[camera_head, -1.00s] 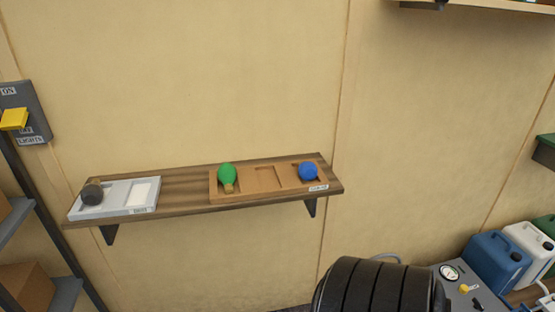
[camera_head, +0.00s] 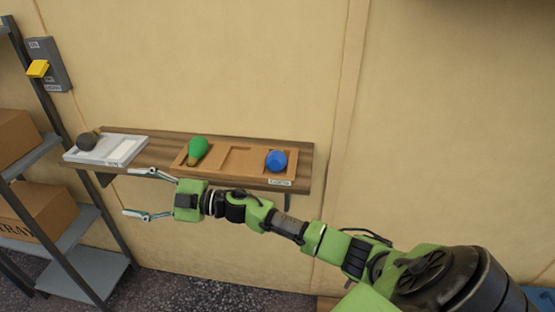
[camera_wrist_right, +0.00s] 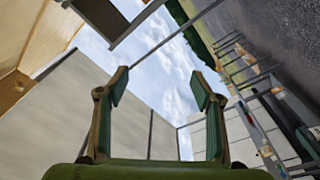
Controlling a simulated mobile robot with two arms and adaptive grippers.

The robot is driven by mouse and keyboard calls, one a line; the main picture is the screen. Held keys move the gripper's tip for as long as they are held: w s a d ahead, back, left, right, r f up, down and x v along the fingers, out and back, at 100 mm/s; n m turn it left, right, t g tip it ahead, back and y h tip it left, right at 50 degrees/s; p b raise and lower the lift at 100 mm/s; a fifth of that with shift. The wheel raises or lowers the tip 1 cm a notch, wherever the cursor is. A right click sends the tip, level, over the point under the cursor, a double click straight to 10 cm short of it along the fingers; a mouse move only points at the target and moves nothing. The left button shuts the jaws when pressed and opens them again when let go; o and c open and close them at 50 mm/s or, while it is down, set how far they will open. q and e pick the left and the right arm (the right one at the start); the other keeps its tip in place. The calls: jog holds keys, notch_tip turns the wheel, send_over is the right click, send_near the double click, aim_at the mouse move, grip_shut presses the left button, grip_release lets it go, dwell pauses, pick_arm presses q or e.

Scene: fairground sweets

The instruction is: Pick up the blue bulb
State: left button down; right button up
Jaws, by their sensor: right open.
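The blue bulb (camera_head: 276,161) sits in the right compartment of a wooden tray (camera_head: 240,162) on the wall shelf. A green bulb (camera_head: 197,149) lies in the tray's left compartment; the middle compartment is empty. My right gripper (camera_head: 134,192) is open and empty, in front of and below the shelf's left part, pointing left, well to the left of the blue bulb. In the right wrist view its two fingers (camera_wrist_right: 160,88) stand apart with only sky and panels between them. My left gripper is not in view.
A white tray (camera_head: 128,153) with a dark bulb (camera_head: 87,141) stands at the shelf's left end. The wooden shelf (camera_head: 303,160) is fixed to the wall. A grey rack with boxes (camera_head: 40,207) stands at the left.

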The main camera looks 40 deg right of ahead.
notch_tip(320, 180, up, 8)
jog(key=s+a+n+g+y, duration=0.2)
jog(key=s+a+n+g, duration=0.1)
jog(key=n+g, duration=0.35)
jog(key=m+g+h, duration=0.3)
jog(key=g+h, duration=0.3)
jog(key=h, duration=0.8)
send_near(278, 153)
jog(key=shift+t, duration=0.25)
notch_tip(278, 153, down, 5)
jog(key=shift+w+a+r+p, duration=0.1)
jog(key=shift+w+p, duration=0.05)
jog(key=shift+p, duration=0.45)
jog(key=f, duration=0.1)
jog(key=f+p, duration=0.1)
jog(key=f, duration=0.1)
jog(key=w+f+p, duration=0.1)
jog(key=f, duration=0.1)
jog(key=shift+a+f, duration=0.2)
jog(key=shift+a, duration=0.1)
jog(key=shift+f, duration=0.25)
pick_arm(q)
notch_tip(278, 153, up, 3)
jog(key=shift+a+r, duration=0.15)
pick_arm(e)
jog(key=c, duration=0.9)
